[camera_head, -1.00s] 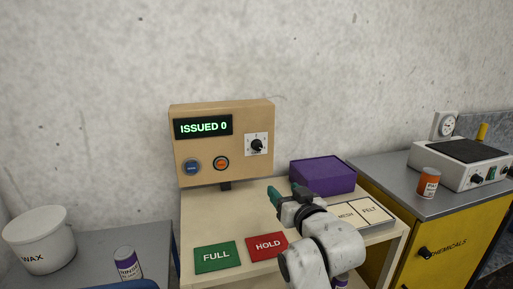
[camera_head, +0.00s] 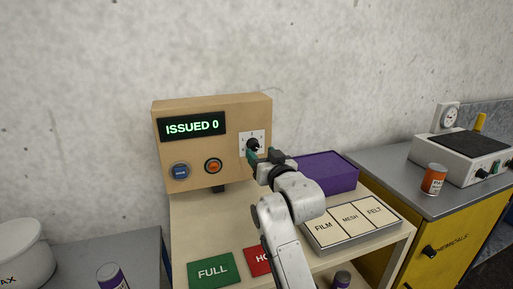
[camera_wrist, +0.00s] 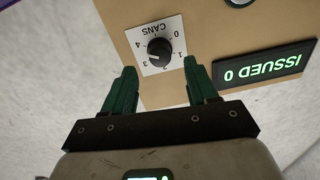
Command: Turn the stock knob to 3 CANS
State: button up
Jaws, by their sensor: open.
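The black stock knob (camera_head: 253,145) sits on a white dial plate at the right of the tan panel. In the wrist view the knob (camera_wrist: 159,52) shows upside down with the figures 0 to 4 and the word CANS around it; I cannot tell surely which figure its mark faces. My gripper (camera_head: 252,157) has green fingers and is raised in front of the dial, just below the knob in the head view. In the wrist view my gripper (camera_wrist: 160,70) is open and empty, its fingertips spread wider than the knob, which appears beyond them, apart.
The panel display (camera_head: 192,127) reads ISSUED 0. A blue button (camera_head: 180,171) and an orange button (camera_head: 213,166) sit left of the dial. A purple box (camera_head: 330,172) and a FILM, MESH, FELT tray (camera_head: 345,243) lie right of my arm. Green FULL (camera_head: 211,271) and red HOLD pads lie in front.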

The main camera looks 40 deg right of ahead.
aim_at(255, 147)
jog(key=shift+x, duration=2.15)
jog(key=shift+c, duration=0.4)
jog(key=c, duration=1)
jog(key=shift+n+p, duration=0.3)
jog(key=shift+n, duration=0.1)
jog(key=n+p, duration=0.1)
jog(key=n, duration=0.4)
jog(key=shift+r+n, duration=0.1)
jog(key=shift+n, duration=0.2)
jog(key=n+p, duration=0.2)
jog(key=n, duration=0.3)
jog(key=shift+a, duration=0.1)
jog(key=shift+n, duration=0.3)
